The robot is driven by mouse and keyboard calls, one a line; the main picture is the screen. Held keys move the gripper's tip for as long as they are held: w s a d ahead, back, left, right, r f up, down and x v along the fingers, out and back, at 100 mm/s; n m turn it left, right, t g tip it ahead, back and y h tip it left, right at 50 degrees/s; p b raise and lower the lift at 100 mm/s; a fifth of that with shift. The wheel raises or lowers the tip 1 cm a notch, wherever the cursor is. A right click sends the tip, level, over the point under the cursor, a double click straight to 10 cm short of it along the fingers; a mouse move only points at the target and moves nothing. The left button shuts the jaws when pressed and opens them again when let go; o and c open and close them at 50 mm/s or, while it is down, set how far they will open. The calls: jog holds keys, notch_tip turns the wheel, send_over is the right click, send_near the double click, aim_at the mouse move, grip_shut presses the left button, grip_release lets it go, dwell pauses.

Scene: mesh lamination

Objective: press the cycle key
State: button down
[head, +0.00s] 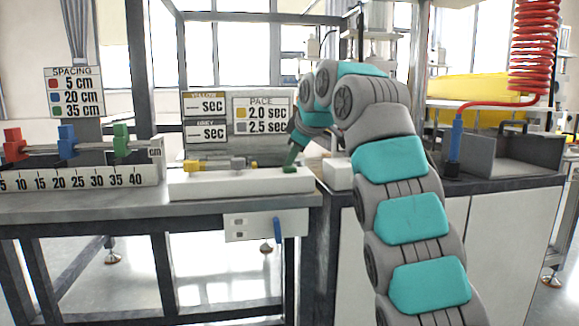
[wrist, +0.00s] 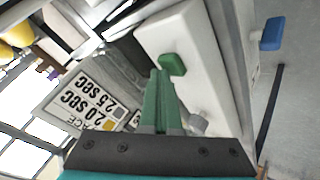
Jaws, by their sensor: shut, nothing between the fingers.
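A small green key (head: 289,170) sits at the right end of a white console (head: 225,186) on the bench. I take it to be the cycle key. It also shows in the wrist view (wrist: 173,64), on the white console top (wrist: 170,36). My gripper (head: 290,163) is shut and empty, its green fingers pointing down at the key. In the wrist view my gripper's tips (wrist: 160,74) appear right beside the key's near edge. I cannot tell whether they touch it.
Yellow (head: 194,165) and grey (head: 238,163) parts sit along the console. Behind it stands the pace sign (head: 262,114). A spacing scale (head: 80,180) with red, blue and green sliders is at left. A blue lever (head: 278,231) hangs below the bench edge.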

aim_at(293, 168)
jog(key=shift+r, duration=0.1)
jog(key=shift+r+p, duration=0.85)
jog(key=shift+p, duration=0.1)
jog(key=shift+r, duration=0.1)
notch_tip(293, 168, up, 5)
jog(key=p, duration=0.5)
dwell(0.3)
